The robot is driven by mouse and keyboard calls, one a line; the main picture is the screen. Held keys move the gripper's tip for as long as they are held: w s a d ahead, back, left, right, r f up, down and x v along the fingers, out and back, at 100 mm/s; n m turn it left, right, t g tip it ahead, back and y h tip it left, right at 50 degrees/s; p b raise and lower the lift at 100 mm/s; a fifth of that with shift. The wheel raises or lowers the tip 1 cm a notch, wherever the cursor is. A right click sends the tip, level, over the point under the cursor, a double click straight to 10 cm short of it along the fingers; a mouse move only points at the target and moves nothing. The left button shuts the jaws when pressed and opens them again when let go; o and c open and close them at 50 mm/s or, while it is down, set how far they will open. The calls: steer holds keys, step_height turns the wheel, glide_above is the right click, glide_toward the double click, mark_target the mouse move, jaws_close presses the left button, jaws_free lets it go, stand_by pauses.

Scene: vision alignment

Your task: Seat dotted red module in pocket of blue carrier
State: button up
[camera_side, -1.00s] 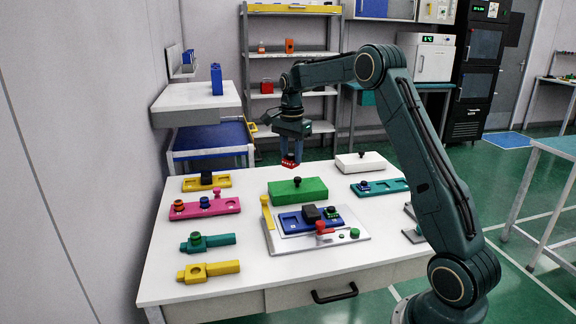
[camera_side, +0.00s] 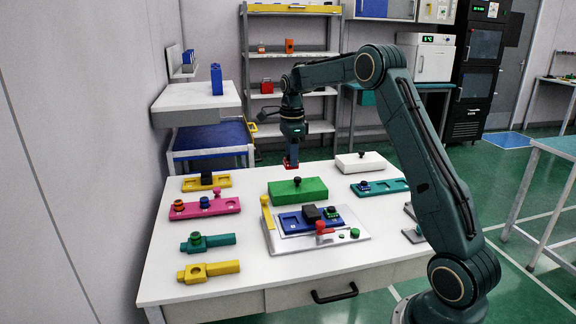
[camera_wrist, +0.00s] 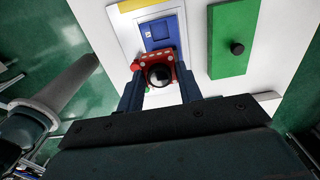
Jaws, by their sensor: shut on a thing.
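My gripper (camera_side: 291,160) is shut on the dotted red module (camera_side: 291,165), well above the back of the white table. In the wrist view the red module (camera_wrist: 148,60) sits between the fingers of my gripper (camera_wrist: 159,82), with pale dots along its far edge and a round black knob facing the camera. The blue carrier (camera_side: 290,225) lies on a light grey base plate, nearer the front than the gripper. It carries a black block and a green-and-black knob. In the wrist view the carrier (camera_wrist: 174,43) shows a square recess; the module hides its near part.
A green block with a black knob (camera_side: 298,190) lies behind the carrier. The base plate (camera_side: 355,246) has a yellow upright (camera_side: 266,213) and a red-topped clamp (camera_side: 321,227). Pink, teal and yellow parts line the table's left side. A white block (camera_side: 360,162) is at back right.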

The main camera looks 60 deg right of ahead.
step_height(320, 180, down, 16)
steer(key=shift+r, duration=0.1)
stand_by(0.5)
steer(key=shift+f, duration=2.1)
steer(key=shift+f, duration=0.15)
steer(key=o, duration=1)
step_height(320, 180, up, 12)
steer(key=shift+r, duration=0.15)
